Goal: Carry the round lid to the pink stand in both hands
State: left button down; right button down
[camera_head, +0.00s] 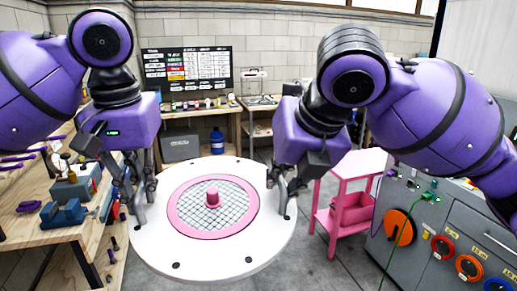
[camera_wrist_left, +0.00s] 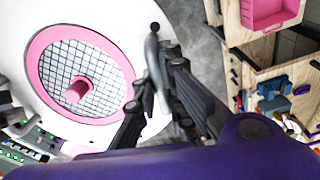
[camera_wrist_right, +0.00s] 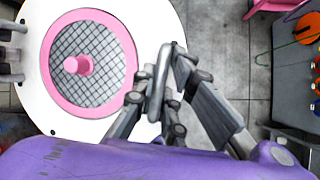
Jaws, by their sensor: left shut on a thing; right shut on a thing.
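The round lid (camera_head: 160,248) is a large white disc with a pink ring, a mesh centre and a pink knob. It is held up in front of me, above the floor. My left gripper (camera_head: 143,205) is shut on the lid's left edge; the left wrist view shows its fingers (camera_wrist_left: 155,85) at the rim. My right gripper (camera_head: 285,200) is shut on the lid's right edge; the right wrist view shows its fingers (camera_wrist_right: 163,90) at a grey grip on the rim. The pink stand (camera_head: 352,165) is right of the lid, partly hidden by my right arm.
A wooden bench (camera_head: 40,225) with tools, including a blue vise (camera_head: 62,213), lies close on the left. A grey control cabinet (camera_head: 440,245) with coloured dials and a green cable stands on the right. Concrete floor (camera_head: 335,262) shows between the lid and the cabinet.

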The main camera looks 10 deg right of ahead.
aim_at(363, 160)
jog(key=i, duration=3.25)
jog(key=i+j+z, duration=0.1)
jog(key=i+z, duration=0.35)
jog(key=z, duration=1.75)
